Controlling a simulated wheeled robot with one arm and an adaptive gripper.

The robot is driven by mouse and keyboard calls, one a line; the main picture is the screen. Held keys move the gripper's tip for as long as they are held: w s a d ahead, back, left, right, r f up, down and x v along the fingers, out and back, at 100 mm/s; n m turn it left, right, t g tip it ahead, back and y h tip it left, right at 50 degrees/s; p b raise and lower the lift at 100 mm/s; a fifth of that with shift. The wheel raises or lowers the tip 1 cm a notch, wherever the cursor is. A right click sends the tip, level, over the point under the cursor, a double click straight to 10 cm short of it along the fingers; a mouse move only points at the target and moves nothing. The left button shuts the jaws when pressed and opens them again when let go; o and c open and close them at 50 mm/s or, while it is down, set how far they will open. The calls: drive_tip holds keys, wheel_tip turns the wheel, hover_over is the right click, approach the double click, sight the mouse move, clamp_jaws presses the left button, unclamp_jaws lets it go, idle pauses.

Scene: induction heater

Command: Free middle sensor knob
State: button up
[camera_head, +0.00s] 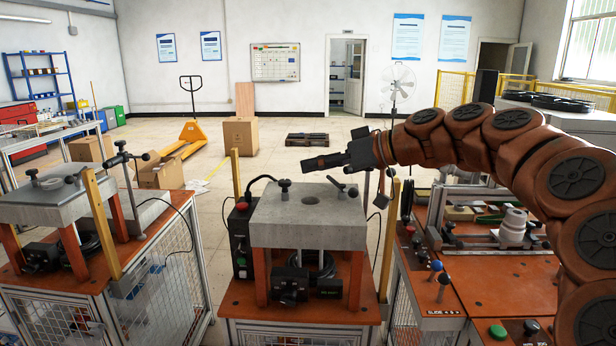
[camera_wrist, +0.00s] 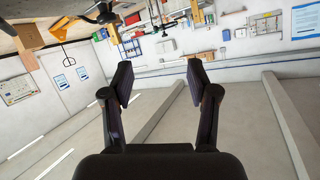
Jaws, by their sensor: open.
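The middle induction heater (camera_head: 308,222) has a grey slab top with a round hole, on orange legs. A small black knob (camera_head: 285,186) stands at its back left, with a black cable running down to the left. A black knob with a side bar (camera_head: 346,188) stands at its back right. I cannot tell for sure which one is the sensor knob. My gripper (camera_head: 325,162) is above the back edge of this slab, apart from both knobs. In the wrist view my gripper (camera_wrist: 157,82) is open, with nothing between its fingers.
A similar heater (camera_head: 60,205) stands at left, with a T-shaped handle. At right is an orange bench (camera_head: 490,265) with a white stepped part (camera_head: 512,228). Upright wooden posts (camera_head: 388,240) flank the middle station. Open floor lies behind, with a cardboard box (camera_head: 240,135).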

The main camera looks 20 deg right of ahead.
drive_tip(key=shift+g, duration=0.6)
drive_tip(key=shift+s+a+f, duration=0.25)
drive_tip(key=shift+s+a, duration=0.15)
drive_tip(key=shift+a, duration=0.2)
drive_tip(key=shift+s+a+f, duration=0.25)
drive_tip(key=shift+s+a, duration=0.2)
drive_tip(key=shift+a, duration=0.15)
drive_tip(key=shift+s+a+f, duration=0.25)
drive_tip(key=shift+s+a, duration=0.15)
drive_tip(key=shift+a, duration=0.2)
drive_tip(key=shift+a, duration=0.1)
